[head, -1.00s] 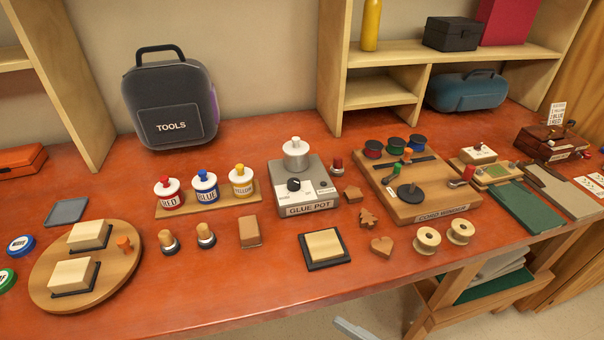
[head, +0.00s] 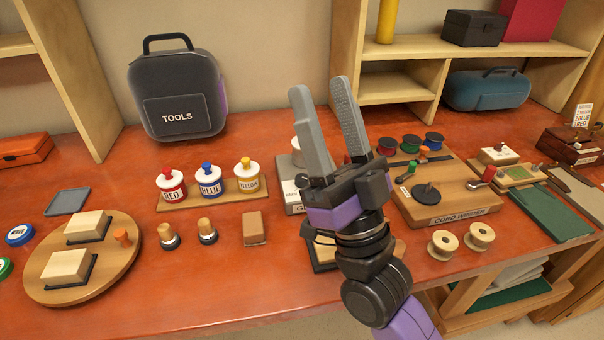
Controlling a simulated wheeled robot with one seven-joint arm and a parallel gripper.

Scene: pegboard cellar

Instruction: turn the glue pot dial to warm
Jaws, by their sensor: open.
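The glue pot (head: 285,168) is a grey box with a metal pot on top, standing on the orange-red bench behind my gripper. Only its left side, part of its pale front label and a bit of the metal pot show. Its dial is hidden behind my gripper, so I cannot see its setting. My gripper (head: 321,88) points up and away in the head view, its two grey fingers spread apart with nothing between them. I see no contact with the glue pot.
Red, blue and yellow paint jars (head: 209,182) stand on a board left of the glue pot. The cord winder (head: 455,195) is to the right. A black-edged block pad (head: 322,256) is partly hidden under my arm.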

